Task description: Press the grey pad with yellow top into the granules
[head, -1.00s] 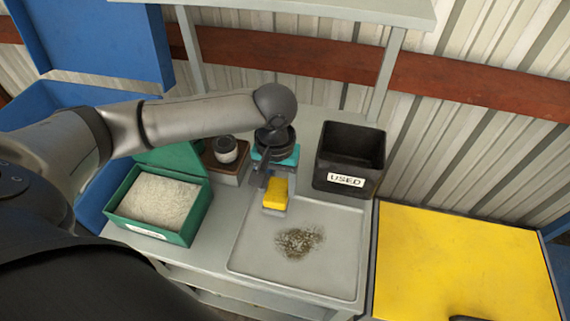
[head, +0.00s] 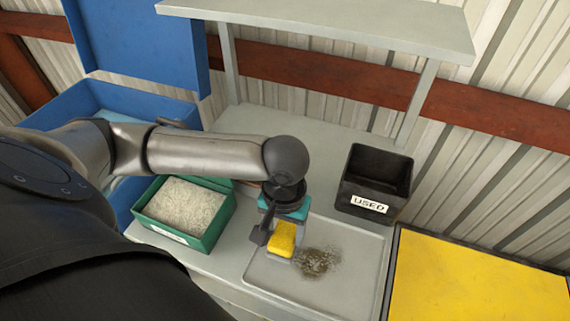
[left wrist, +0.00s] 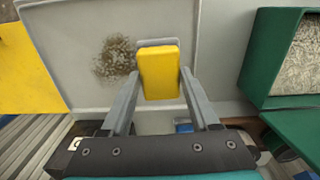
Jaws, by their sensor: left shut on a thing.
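The pad's yellow top (head: 284,238) shows in my left gripper (head: 281,228), with a sliver of grey at its lower edge. In the left wrist view the yellow block (left wrist: 158,72) sits between the two grey fingers (left wrist: 158,85), which are shut on it. The granules (head: 318,261) are a brownish, speckled patch on the shallow grey tray (head: 345,237). They also show in the left wrist view (left wrist: 117,58), to the left of the pad. The pad is beside the patch, apart from its middle. I cannot tell its height above the tray. My right gripper is not in view.
A green box (head: 213,228) full of pale granules stands left of the tray. A black bin (head: 349,190) labelled USED stands behind the tray to the right. A yellow surface (head: 470,285) lies at right. A grey shelf (head: 330,22) overhangs the back.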

